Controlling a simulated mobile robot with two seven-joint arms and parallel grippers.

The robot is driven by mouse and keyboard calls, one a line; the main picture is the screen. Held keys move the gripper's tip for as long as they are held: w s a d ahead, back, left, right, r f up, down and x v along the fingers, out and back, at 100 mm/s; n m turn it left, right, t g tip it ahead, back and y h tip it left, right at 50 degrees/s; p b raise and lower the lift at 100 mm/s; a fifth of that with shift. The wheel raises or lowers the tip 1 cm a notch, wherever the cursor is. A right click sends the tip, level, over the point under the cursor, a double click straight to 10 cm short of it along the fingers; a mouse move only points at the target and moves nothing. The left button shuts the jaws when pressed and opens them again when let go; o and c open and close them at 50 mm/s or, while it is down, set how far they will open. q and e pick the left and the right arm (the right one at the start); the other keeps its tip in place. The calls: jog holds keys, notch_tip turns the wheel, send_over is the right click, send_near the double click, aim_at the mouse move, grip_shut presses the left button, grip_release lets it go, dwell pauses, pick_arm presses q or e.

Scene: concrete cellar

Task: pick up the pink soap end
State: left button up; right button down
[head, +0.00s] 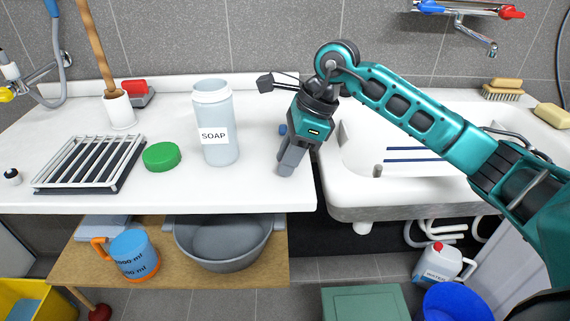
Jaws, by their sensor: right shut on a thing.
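My right gripper (287,169) points down at the white counter (262,190), left of the sink and right of the soap bottle. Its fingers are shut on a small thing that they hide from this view. I see no pink soap end anywhere in the head view, so I cannot tell by colour what is held. The fingertips are at or just above the counter top; I cannot tell which. My left gripper is not in view.
The pale SOAP bottle (216,130) stands left of the gripper, with a green lid (161,156) and a rack (90,163) further left. A small blue thing (283,129) is behind the gripper. The sink (350,190) rim is to the right.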

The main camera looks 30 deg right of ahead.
jog(key=shift+r, duration=0.1)
notch_tip(320, 180, up, 20)
jog(key=p, duration=0.2)
dwell(0.3)
jog(key=shift+p, duration=0.3)
